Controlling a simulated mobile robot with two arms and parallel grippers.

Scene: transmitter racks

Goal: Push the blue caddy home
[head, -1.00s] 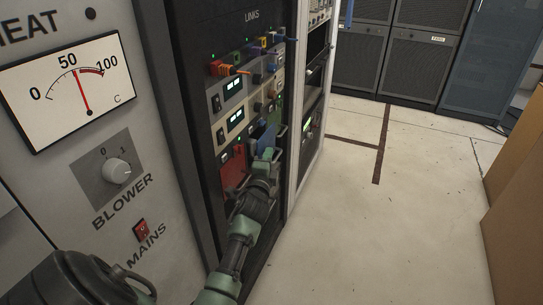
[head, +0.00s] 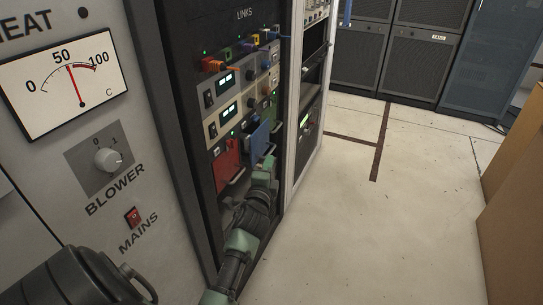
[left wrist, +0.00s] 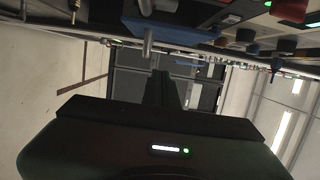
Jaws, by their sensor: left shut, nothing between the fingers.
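The blue caddy (head: 257,137) sits in the lower part of the dark rack and stands out from the front beside the red caddy (head: 227,164). In the left wrist view a blue body (left wrist: 172,32) with a grey handle hangs at the top, likely the same caddy. My left gripper (head: 268,163) is shut and empty, just below and in front of the blue caddy's handle. I cannot tell whether it touches. In the left wrist view its dark fingers (left wrist: 165,89) point away, below the handle. My right gripper is not in view.
Link plugs (head: 212,65) and cables stick out of the rack above. A white-framed rack (head: 300,150) stands just right. The meter panel (head: 62,80) is at left. The floor (head: 370,235) is clear; a brown box (head: 515,220) stands at the right.

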